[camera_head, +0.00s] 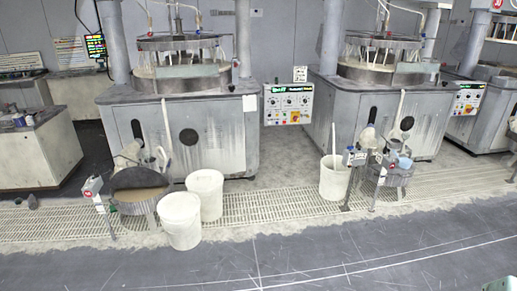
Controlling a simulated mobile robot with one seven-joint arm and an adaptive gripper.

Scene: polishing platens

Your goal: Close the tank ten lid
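Two slurry tanks stand on the floor grating, and I cannot read a number ten on either. The left tank (143,200) is round and grey, with a dark half-round opening showing at its top and brown matter inside. I cannot tell for sure which part of it is the lid. A small grey box with a red label (96,197) stands on a post at its left. The right tank (394,177) is smaller in view, with fittings and a blue-grey cup on top; its lid state is unclear. My gripper is not in view.
Two white buckets (180,221) (206,194) stand right of the left tank. Another white bucket (334,178) with a stick stands left of the right tank. Polishing machines (185,128) (375,113) stand behind. The dark floor (300,262) in front is clear.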

